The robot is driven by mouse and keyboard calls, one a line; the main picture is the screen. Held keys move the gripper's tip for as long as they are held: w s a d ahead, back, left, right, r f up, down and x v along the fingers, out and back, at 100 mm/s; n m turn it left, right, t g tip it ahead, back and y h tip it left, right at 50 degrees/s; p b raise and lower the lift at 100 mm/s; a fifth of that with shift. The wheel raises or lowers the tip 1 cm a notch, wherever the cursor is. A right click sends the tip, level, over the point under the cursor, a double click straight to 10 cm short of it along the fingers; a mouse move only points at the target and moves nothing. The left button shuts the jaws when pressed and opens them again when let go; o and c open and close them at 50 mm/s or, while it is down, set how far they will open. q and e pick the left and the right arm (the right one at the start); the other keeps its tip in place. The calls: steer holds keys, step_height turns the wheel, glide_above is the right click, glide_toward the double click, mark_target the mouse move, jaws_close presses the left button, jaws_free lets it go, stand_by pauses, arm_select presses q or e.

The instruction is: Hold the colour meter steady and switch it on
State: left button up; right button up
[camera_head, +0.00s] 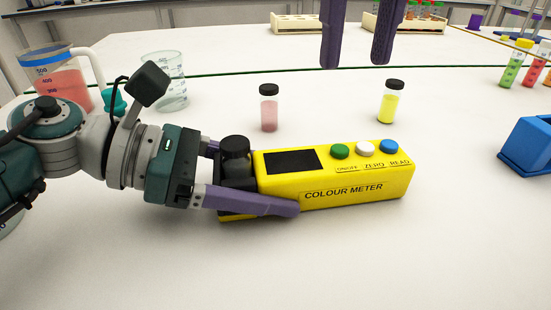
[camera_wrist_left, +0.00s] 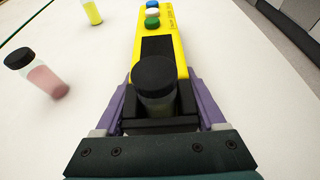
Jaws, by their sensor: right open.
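The yellow colour meter (camera_head: 340,187) lies on the white table with a dark, blank screen (camera_head: 293,161). Its top carries a green button (camera_head: 340,151) with an on/off label, a white button (camera_head: 365,148) and a blue button (camera_head: 389,146). A black-capped vial (camera_wrist_left: 153,80) sits in the black holder at its left end. My left gripper (camera_head: 250,180) is shut on the meter around that end, one finger along each long side; the meter also shows in the left wrist view (camera_wrist_left: 178,60). My right gripper (camera_head: 357,35) is open and empty, above and behind the meter.
A pink vial (camera_head: 269,110) and a yellow vial (camera_head: 390,102) stand behind the meter. A jug of red liquid (camera_head: 62,85) and a clear beaker (camera_head: 165,82) stand at the back left. A blue holder (camera_head: 530,145) is at the right. The table in front is clear.

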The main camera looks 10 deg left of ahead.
arm_select(q)
jaws_close()
arm_select(e)
jaws_close()
stand_by(0.5)
stand_by(1.4)
